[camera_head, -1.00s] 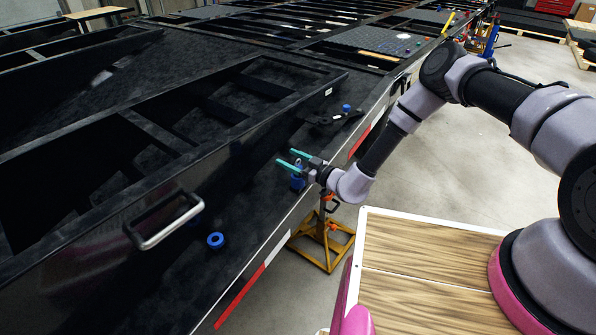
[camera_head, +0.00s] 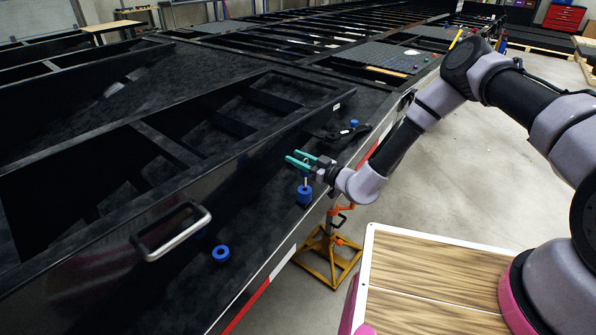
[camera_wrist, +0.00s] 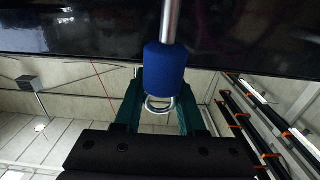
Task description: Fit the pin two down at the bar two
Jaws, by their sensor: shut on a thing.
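My gripper (camera_head: 300,160) has teal fingers and is shut on a pin, above the black trailer frame near its edge. In the wrist view, which is upside down, the pin has a blue head (camera_wrist: 165,72) with a metal ring at its end and a bare steel rod. The fingers (camera_wrist: 160,108) lie on both sides of the head. In the head view the rod (camera_head: 305,181) points down at a blue collar (camera_head: 304,196) below the gripper. I cannot tell whether its tip is inside the collar. I cannot tell which part is bar two.
Another blue collar (camera_head: 221,253) sits nearer on the frame. A black bracket (camera_head: 328,134) with a small blue piece (camera_head: 354,124) lies beyond the gripper. A metal handle (camera_head: 172,232) stands on the raised beam. A yellow jack stand (camera_head: 326,258) is beside the frame.

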